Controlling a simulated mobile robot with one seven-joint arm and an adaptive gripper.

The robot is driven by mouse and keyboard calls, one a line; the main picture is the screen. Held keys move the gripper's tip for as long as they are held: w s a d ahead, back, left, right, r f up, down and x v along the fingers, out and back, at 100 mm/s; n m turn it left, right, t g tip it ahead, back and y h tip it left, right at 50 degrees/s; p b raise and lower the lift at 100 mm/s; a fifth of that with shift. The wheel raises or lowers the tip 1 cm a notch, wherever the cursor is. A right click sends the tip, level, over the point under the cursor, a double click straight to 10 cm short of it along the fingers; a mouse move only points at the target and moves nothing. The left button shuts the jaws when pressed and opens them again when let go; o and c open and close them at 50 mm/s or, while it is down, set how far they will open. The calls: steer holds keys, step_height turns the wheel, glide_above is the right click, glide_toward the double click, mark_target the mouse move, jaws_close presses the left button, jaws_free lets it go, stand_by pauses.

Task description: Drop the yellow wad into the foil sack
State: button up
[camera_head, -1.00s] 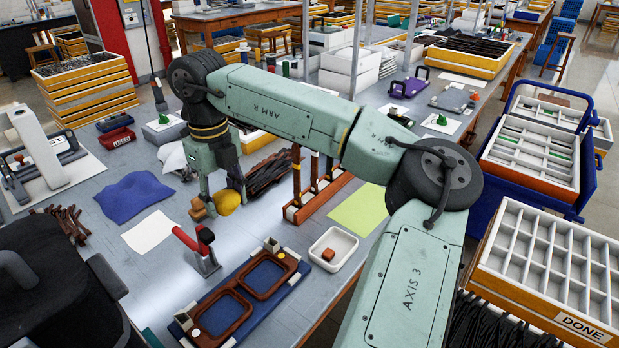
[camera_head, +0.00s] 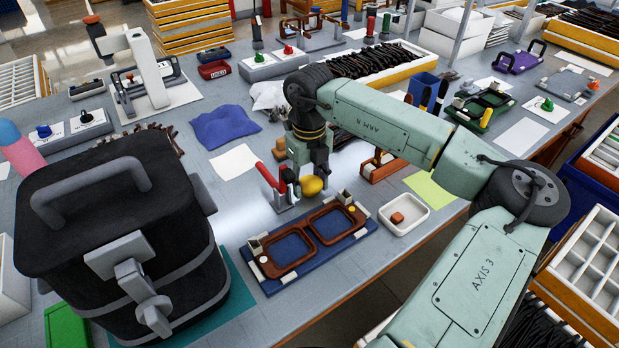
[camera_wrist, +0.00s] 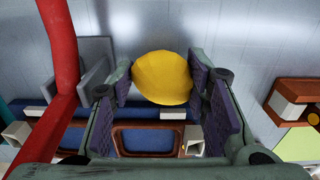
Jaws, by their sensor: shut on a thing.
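The yellow wad (camera_head: 312,186) is round and is held up over the workbench. My gripper (camera_wrist: 160,85) is shut on it, with the yellow wad (camera_wrist: 163,76) between the two ridged purple-grey pads in the wrist view. In the head view, my gripper (camera_head: 304,182) points down just right of a red-handled clamp. No sack is plainly silver. A large black bag (camera_head: 125,220) with grey straps and handle stands at the front left, its top seemingly closed. A crumpled white thing (camera_head: 268,96) lies behind the blue cloth; I cannot tell whether either is the foil sack.
The red-handled clamp (camera_head: 276,182) stands very close to my gripper. A blue fixture (camera_head: 330,248) with a brown eyeglass frame lies in front. A white dish (camera_head: 405,222) with a brown block is at right. A blue cloth (camera_head: 225,127) and bare paper (camera_head: 234,161) lie left.

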steer(key=shift+f, duration=0.1)
steer(key=o, duration=0.5)
steer(key=shift+o, duration=0.2)
